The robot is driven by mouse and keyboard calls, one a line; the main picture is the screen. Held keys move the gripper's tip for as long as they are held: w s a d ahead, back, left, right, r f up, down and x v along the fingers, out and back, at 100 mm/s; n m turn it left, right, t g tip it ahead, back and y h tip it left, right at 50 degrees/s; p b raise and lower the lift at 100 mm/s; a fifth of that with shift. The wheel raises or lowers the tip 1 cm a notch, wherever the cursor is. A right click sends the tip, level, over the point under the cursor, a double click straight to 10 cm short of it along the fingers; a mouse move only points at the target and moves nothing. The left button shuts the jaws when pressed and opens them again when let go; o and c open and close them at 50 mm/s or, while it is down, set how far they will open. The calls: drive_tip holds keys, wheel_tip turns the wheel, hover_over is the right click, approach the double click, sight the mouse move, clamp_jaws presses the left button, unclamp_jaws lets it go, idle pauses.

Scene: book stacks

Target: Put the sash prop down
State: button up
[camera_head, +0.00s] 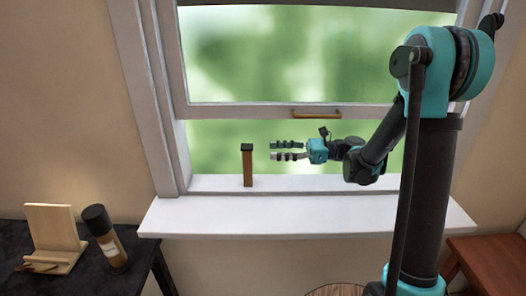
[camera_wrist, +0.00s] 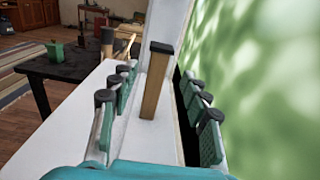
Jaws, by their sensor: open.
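The sash prop (camera_head: 248,168) is a short wooden post with a black cap. It stands upright on the white window sill (camera_head: 310,215), near the left side of the window frame. Its top looks apart from the raised sash (camera_head: 240,112) above it. My gripper (camera_head: 273,151) is open and empty, level, just right of the prop, with a small gap between fingertips and post. In the wrist view the prop (camera_wrist: 154,82) stands upright, framed between the two fingers and apart from them.
A dark table (camera_head: 75,280) at lower left holds a wooden stand (camera_head: 55,235) and a black-capped bottle (camera_head: 104,235). A brass handle (camera_head: 316,114) sits on the sash's lower rail. A reddish wooden table (camera_head: 490,262) is at lower right. The sill's front is clear.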

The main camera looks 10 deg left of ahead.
drive_tip(key=shift+v, duration=1.05)
